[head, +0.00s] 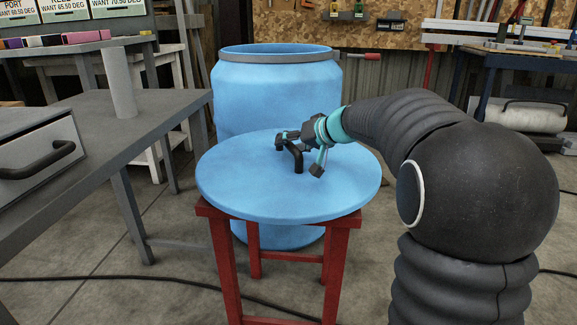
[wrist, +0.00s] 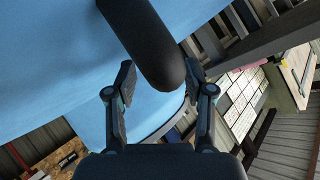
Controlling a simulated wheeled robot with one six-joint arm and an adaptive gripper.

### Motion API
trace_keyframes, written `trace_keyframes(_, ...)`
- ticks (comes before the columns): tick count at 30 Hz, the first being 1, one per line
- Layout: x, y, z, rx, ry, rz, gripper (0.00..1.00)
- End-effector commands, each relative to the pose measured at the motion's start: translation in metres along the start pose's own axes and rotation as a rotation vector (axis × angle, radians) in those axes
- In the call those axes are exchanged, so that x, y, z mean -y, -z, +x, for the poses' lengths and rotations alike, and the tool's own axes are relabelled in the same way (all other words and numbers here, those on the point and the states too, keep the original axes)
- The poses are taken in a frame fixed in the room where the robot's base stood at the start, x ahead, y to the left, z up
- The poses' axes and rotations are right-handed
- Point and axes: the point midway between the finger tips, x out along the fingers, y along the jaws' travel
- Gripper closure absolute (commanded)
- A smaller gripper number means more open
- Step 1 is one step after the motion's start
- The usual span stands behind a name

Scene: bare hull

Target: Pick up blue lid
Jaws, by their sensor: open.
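The blue lid (head: 235,185) is a large round disc lying flat on a red stool (head: 335,250). A black handle (head: 298,158) stands up from its middle. My gripper (head: 297,155) is at the handle, just above the lid. In the wrist view my gripper (wrist: 160,82) is open, with one finger on each side of the rounded black handle (wrist: 150,40). The handle's end lies between the fingertips, and I see a gap on the left; contact on the right is hard to tell. The lid's blue surface (wrist: 50,50) fills the upper left there.
An open blue barrel (head: 265,85) with a grey rim stands right behind the stool. A grey workbench (head: 150,110) with a drawer and an upright grey cylinder (head: 119,83) is at the left. A black cable (head: 130,279) runs across the floor.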

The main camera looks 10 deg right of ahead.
Motion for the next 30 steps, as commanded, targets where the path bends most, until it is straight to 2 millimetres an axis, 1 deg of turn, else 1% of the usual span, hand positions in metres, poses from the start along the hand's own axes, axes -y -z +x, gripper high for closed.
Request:
trace_keyframes(1, 0.0002, -0.0005, 0.0065, 0.002, 0.001, 0.0, 0.47)
trace_keyframes(3, -0.0001, -0.0004, 0.011, 0.001, 0.0, 0.0, 0.47)
trace_keyframes(9, -0.0002, -0.0002, 0.0116, 0.0, 0.0, 0.0, 0.47)
trace_keyframes(10, -0.0002, -0.0002, 0.0115, 0.0, 0.0, 0.0, 0.52)
trace_keyframes(11, -0.0002, -0.0002, 0.0115, 0.0, 0.0, 0.0, 0.59)
trace_keyframes(12, -0.0002, -0.0002, 0.0115, 0.0, 0.0, 0.0, 0.69)
trace_keyframes(14, -0.0002, -0.0002, 0.0114, 0.0, 0.0, 0.0, 0.84)
trace_keyframes(15, -0.0002, -0.0002, 0.0114, 0.0, 0.0, 0.0, 0.94)
trace_keyframes(16, -0.0002, -0.0002, 0.0113, 0.0, 0.0, 0.0, 1.0)
trace_keyframes(30, 0.0012, 0.0019, 0.0099, -0.004, 0.0, -0.003, 1.0)
